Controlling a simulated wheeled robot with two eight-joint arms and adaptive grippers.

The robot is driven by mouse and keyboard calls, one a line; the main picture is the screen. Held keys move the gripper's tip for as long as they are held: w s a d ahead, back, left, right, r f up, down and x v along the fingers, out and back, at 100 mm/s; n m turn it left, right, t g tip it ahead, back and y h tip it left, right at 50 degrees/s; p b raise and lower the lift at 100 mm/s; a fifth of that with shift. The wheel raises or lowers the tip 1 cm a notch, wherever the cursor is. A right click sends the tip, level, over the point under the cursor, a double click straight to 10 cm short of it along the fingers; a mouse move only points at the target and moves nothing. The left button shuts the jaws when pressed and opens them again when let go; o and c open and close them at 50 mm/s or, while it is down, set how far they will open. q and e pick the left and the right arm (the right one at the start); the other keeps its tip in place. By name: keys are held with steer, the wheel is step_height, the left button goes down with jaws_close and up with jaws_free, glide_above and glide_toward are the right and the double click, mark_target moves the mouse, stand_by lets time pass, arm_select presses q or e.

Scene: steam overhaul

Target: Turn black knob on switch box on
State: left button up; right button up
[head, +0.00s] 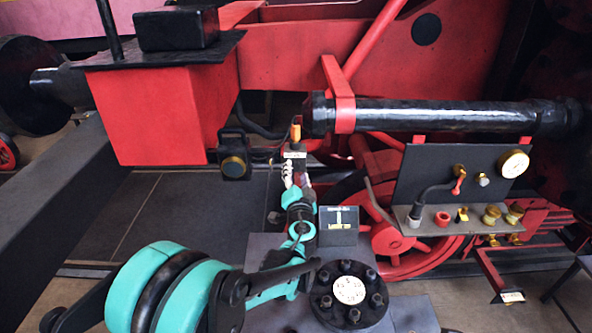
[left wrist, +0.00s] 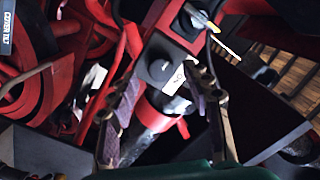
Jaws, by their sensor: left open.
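The switch box (head: 296,146) is a small dark box with a white label and an orange lever on top, near the middle of the head view. In the left wrist view the switch box (left wrist: 182,42) shows a round black knob (left wrist: 160,68) beside the white label, and a yellow and silver lever at its upper end. My left gripper (head: 296,174) is open just below the box in the head view. In the left wrist view its fingers stand apart on either side of the knob, with nothing held. Whether they touch the box cannot be told. My right gripper is not in view.
A black panel (head: 405,188) with a gauge (head: 513,163) and several valves stands at the right. A black flange (head: 372,312) with bolts and a small sign (head: 338,222) are near my left arm. A black cylinder (head: 430,117) and red frame lie behind. Floor shows at left.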

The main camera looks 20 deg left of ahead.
arm_select(q)
steer(key=shift+w+a, duration=0.25)
steer(key=shift+w, duration=0.35)
jaws_close()
